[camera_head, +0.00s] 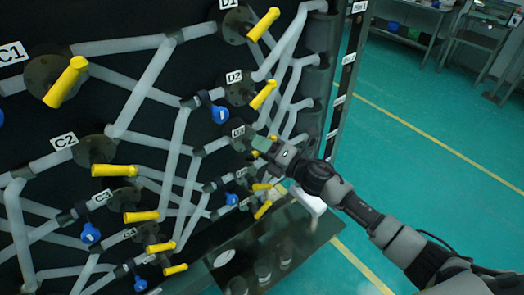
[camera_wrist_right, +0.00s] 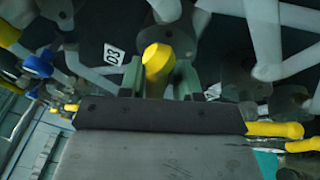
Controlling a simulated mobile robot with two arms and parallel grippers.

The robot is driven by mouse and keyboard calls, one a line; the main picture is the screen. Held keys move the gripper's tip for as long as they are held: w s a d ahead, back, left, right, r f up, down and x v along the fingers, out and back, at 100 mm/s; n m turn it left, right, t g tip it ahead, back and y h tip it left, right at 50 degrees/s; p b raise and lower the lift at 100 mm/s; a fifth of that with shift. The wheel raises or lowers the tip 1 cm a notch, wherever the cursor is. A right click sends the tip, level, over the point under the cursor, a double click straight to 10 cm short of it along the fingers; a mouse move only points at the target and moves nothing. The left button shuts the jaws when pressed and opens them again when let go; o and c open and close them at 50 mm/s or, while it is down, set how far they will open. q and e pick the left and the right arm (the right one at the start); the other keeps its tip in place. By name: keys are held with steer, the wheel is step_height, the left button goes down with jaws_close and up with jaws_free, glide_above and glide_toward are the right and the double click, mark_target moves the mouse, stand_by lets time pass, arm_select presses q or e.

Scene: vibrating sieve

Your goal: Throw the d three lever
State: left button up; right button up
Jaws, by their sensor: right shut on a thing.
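The D3 label (camera_head: 238,131) is on the dark panel at the middle of the head view, beside a valve with grey pipes. My right gripper (camera_head: 262,143) reaches in from the right to this valve and largely hides its yellow lever. In the right wrist view the yellow D3 lever (camera_wrist_right: 157,58) stands between the two green fingers of my right gripper (camera_wrist_right: 160,80), which is shut on it. The D3 label (camera_wrist_right: 114,54) shows just left of the lever there. My left gripper is not in view.
The D2 lever (camera_head: 263,95) is above, with a blue knob (camera_head: 220,114) near it. Several more yellow levers sit below and left, including the C2 lever (camera_head: 115,170). A dark table (camera_head: 300,235) with small containers is below. Green floor (camera_head: 430,130) is open at right.

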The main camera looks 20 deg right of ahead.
steer(key=m+t+b, duration=0.1)
steer(key=m, duration=0.2)
steer(key=shift+w+b, duration=0.1)
steer(key=shift+b, duration=0.25)
steer(key=m+t+b, duration=0.1)
steer(key=m, duration=0.2)
steer(key=m+t+h, duration=0.1)
steer(key=m, duration=0.2)
steer(key=m+t+b, duration=0.1)
steer(key=m, duration=0.2)
steer(key=shift+a+f+m+h+b, duration=0.1)
steer(key=shift+f+m+h+b, duration=0.1)
steer(key=shift+m+h+b, duration=0.15)
steer(key=shift+m+t, duration=0.3)
steer(key=shift+m, duration=0.05)
steer(key=o, duration=0.7)
steer(key=shift+f, duration=0.15)
steer(key=shift+f+h, duration=0.1)
steer(key=shift+h, duration=0.15)
